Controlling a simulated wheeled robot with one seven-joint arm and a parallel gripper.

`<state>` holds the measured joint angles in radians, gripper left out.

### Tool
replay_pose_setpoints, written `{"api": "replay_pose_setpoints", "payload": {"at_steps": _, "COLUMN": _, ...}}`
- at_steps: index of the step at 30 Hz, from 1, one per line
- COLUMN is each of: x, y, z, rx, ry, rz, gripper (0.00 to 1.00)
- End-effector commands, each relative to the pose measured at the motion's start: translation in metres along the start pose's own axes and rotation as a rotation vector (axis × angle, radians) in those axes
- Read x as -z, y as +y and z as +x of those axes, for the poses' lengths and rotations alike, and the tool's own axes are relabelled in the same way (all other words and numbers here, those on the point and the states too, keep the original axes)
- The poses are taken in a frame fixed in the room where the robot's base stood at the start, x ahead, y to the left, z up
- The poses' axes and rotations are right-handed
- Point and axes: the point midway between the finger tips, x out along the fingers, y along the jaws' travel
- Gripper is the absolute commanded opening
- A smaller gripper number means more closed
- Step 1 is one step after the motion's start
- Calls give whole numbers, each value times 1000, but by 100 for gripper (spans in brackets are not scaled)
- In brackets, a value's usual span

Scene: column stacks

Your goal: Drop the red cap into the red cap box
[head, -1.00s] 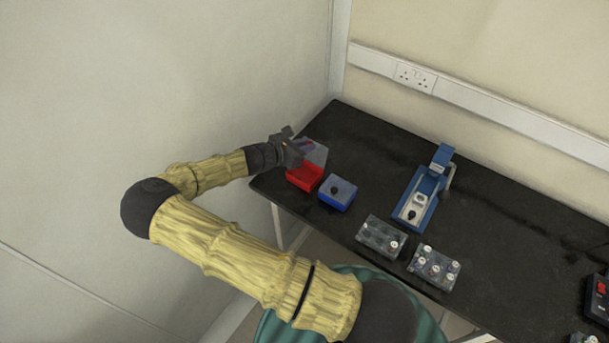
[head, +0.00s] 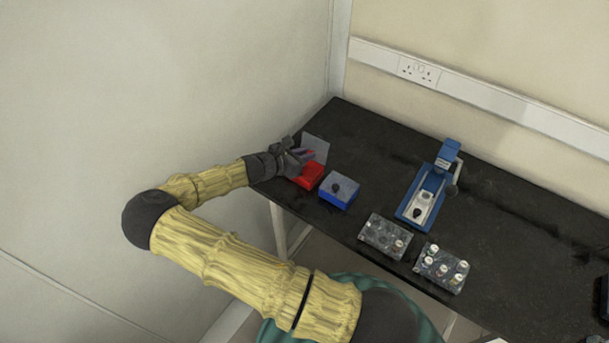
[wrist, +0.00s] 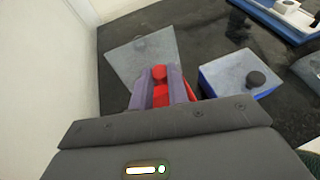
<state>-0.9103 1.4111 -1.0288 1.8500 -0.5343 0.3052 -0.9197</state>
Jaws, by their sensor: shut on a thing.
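The red cap (wrist: 159,72) is pinched between the purple fingertips of my gripper (wrist: 160,80), seen in the wrist view. In the head view my gripper (head: 307,153) is above the red cap box (head: 311,176) at the table's far left corner. The box's grey lid (head: 317,147) stands open behind it; the lid also shows in the wrist view (wrist: 143,58). Red parts of the box (wrist: 190,91) show beside and between my fingers. The cap is held above the box; its exact height and the box's inside are hidden by my gripper.
A blue box (head: 339,190) with a closed grey lid and dark knob stands just right of the red box. A blue press device (head: 428,190) and two trays (head: 385,236) (head: 441,268) with small caps or vials stand further right. A wall borders the left.

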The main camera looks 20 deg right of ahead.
Motion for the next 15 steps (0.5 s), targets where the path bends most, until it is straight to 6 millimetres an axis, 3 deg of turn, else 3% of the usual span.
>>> {"api": "replay_pose_setpoints", "payload": {"at_steps": 2, "x": 0, "y": 0, "z": 0, "rx": 0, "ry": 0, "rz": 0, "gripper": 0}}
{"api": "replay_pose_setpoints", "payload": {"at_steps": 3, "x": 0, "y": 0, "z": 0, "rx": 0, "ry": 0, "rz": 0, "gripper": 24}}
{"api": "replay_pose_setpoints", "payload": {"at_steps": 6, "x": 0, "y": 0, "z": 0, "rx": 0, "ry": 0, "rz": 0, "gripper": 42}}
{"api": "replay_pose_setpoints", "payload": {"at_steps": 15, "x": 0, "y": 0, "z": -1, "rx": 0, "ry": 0, "rz": 1, "gripper": 42}}
